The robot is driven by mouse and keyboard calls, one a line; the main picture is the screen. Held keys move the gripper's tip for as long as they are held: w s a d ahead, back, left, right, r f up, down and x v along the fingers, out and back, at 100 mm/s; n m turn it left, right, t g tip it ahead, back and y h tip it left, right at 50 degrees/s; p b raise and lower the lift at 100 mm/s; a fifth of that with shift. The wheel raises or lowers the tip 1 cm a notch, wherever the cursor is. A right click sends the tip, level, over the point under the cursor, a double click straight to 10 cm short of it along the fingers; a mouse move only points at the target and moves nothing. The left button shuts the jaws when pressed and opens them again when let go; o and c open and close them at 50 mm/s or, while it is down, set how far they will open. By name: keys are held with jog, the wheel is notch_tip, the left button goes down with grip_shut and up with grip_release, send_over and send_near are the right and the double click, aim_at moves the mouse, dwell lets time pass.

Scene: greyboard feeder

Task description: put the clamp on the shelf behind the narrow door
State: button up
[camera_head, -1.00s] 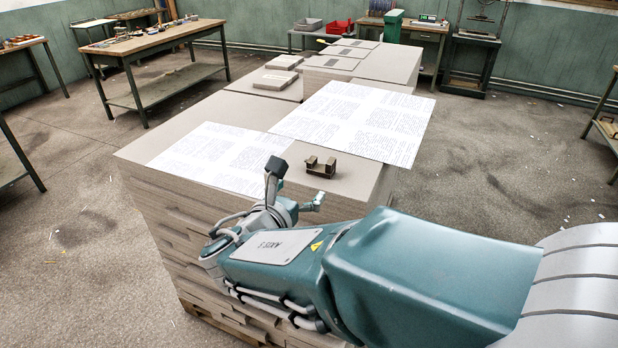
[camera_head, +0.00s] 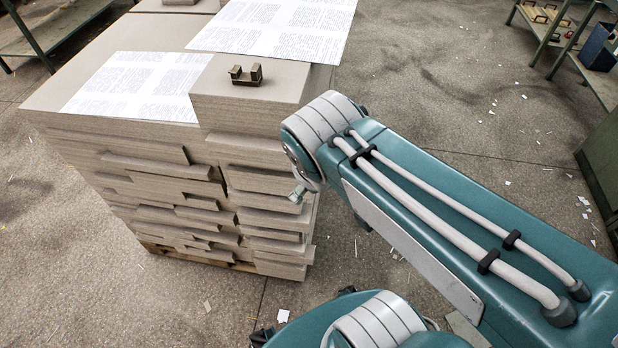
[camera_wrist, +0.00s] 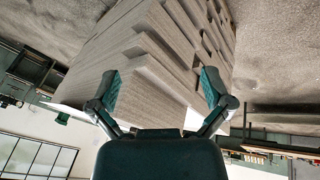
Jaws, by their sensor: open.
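The clamp (camera_head: 246,75), a small dark brown U-shaped piece, stands on the near right part of the greyboard stack (camera_head: 262,95) in the head view, beside the printed sheets. My gripper (camera_wrist: 160,88) shows in the wrist view with its two green-padded fingers spread wide and nothing held. The stack's layered side (camera_wrist: 150,75) appears beyond and between the fingers, in a picture that looks upside down. The clamp cannot be made out there. In the head view my arm crosses the right side and the gripper itself is not seen. I cannot make out a narrow door or its shelf.
Printed sheets (camera_head: 135,85) lie on the stack. Some boards jut from its uneven sides above a wooden pallet (camera_head: 190,256). A shelf unit with tools (camera_head: 545,20) and a green cabinet side (camera_head: 603,165) stand at the right. Scrap-strewn floor (camera_head: 450,110) between is free.

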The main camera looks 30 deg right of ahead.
jog(key=w+a+r+m+t+y, duration=0.2)
jog(key=w+a+r+t+y, duration=0.15)
jog(key=w+a, duration=0.3)
jog(key=w+a+r+m+t+y, duration=0.2)
jog(key=w+a+r+t, duration=0.3)
jog(key=w, duration=0.3)
jog(key=m+h, duration=0.7)
jog(key=h, duration=0.6)
send_near(247, 74)
jog(key=x, duration=0.3)
jog(key=shift+w+d+f, duration=0.1)
jog(key=shift+d+f, duration=0.05)
jog(key=shift+d, duration=0.25)
jog(key=x, duration=0.5)
jog(key=shift+w, duration=0.4)
